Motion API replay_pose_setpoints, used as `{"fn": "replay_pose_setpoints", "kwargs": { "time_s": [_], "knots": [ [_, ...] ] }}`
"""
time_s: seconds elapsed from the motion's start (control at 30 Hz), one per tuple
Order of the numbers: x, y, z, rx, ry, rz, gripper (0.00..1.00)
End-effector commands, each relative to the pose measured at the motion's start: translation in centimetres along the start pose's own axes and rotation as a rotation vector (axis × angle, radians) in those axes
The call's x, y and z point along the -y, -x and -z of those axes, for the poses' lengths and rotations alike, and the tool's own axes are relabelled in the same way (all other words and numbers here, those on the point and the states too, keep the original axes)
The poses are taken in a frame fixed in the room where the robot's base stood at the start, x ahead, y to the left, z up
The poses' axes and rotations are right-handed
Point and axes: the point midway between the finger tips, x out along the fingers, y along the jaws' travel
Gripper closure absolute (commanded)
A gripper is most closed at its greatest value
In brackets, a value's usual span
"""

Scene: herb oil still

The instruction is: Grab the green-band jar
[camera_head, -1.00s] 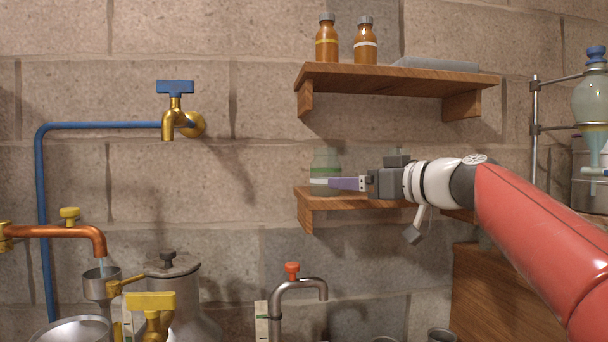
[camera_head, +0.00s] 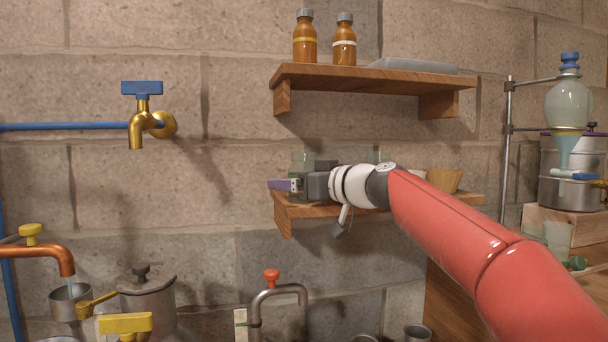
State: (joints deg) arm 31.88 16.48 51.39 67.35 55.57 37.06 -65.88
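A clear greenish glass jar (camera_head: 302,160) stands on the lower wooden shelf (camera_head: 290,210), partly hidden behind my gripper. I cannot make out a green band on it. Another bit of pale green glass (camera_head: 374,157) shows above my wrist, mostly hidden by it. My gripper (camera_head: 279,184) points left over the lower shelf, in front of the first jar. Its purple finger shows from the side, so I cannot tell the gap between the fingers or whether it touches the jar.
The upper shelf (camera_head: 370,77) holds two amber bottles (camera_head: 305,38) and a grey tray (camera_head: 413,66). A wooden bowl (camera_head: 445,180) stands on the lower shelf's right part. A blue-handled tap (camera_head: 143,114) is on the wall. A grey spout (camera_head: 278,297) rises below the shelf. Glassware (camera_head: 568,103) stands right.

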Motion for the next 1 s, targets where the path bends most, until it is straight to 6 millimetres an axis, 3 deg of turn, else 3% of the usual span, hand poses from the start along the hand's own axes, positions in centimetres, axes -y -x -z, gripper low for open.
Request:
{"fn": "replay_pose_setpoints", "kwargs": {
  "time_s": [0.1, 0.47, 0.77, 1.0],
  "knots": [
    [0.0, 0.0, 0.0, 0.0, 0.0, 0.0, 0.2],
    [0.0, 0.1, 0.0, 0.0, 0.0, 0.0, 0.68],
    [0.0, 0.1, 0.6, -0.002, 0.001, 0.0, 0.69],
    [0.1, 0.3, 5.2, -0.004, 0.002, 0.002, 0.69]
  ]
}}
